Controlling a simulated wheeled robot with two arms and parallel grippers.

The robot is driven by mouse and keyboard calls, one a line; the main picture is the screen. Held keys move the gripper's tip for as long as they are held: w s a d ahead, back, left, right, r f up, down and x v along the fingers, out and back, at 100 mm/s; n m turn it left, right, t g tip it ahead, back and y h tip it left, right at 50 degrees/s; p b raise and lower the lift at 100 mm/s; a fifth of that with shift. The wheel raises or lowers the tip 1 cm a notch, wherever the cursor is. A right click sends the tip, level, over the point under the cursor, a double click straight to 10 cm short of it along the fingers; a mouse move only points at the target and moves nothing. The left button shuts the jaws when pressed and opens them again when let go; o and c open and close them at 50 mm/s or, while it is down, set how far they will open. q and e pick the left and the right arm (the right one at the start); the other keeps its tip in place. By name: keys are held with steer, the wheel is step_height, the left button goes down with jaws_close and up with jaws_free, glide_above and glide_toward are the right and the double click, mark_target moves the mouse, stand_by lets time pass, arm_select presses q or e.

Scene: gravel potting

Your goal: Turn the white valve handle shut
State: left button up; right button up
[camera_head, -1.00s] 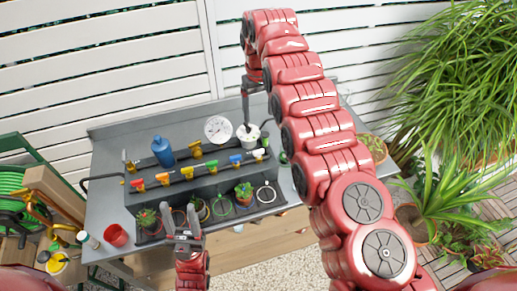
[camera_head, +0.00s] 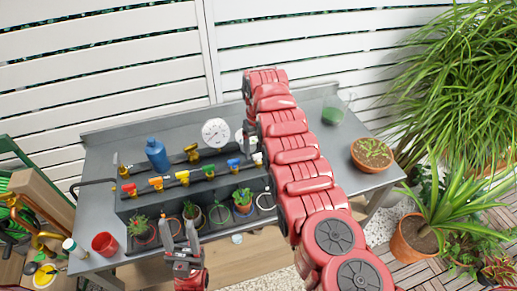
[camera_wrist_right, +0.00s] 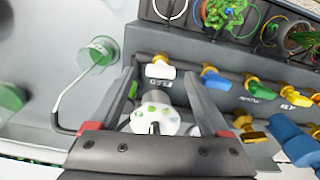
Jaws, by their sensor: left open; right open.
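The white valve handle (camera_head: 257,158) is at the right end of the front row of coloured valves on the bench. My right gripper (camera_head: 250,142) is open just behind it in the head view. In the right wrist view, the white handle (camera_wrist_right: 160,69) shows between the two open fingertips, with no clear contact on either side. A white round part with green patches (camera_wrist_right: 155,118) lies nearer, between the fingers. My left gripper (camera_head: 179,232) is open and empty in front of the potted plants, away from the valves.
A blue valve (camera_wrist_right: 214,79) stands beside the white handle. Potted plants (camera_head: 243,198) sit in front of the valves. A glass with green contents (camera_head: 334,113) and a terracotta bowl (camera_head: 372,154) are at the right.

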steer(key=shift+f, duration=0.7)
jaws_close()
steer(key=shift+w+f+m+b, duration=0.1)
steer(key=shift+f+m+b, duration=0.05)
steer(key=shift+m+b, duration=0.45)
steer(key=shift+r, duration=0.3)
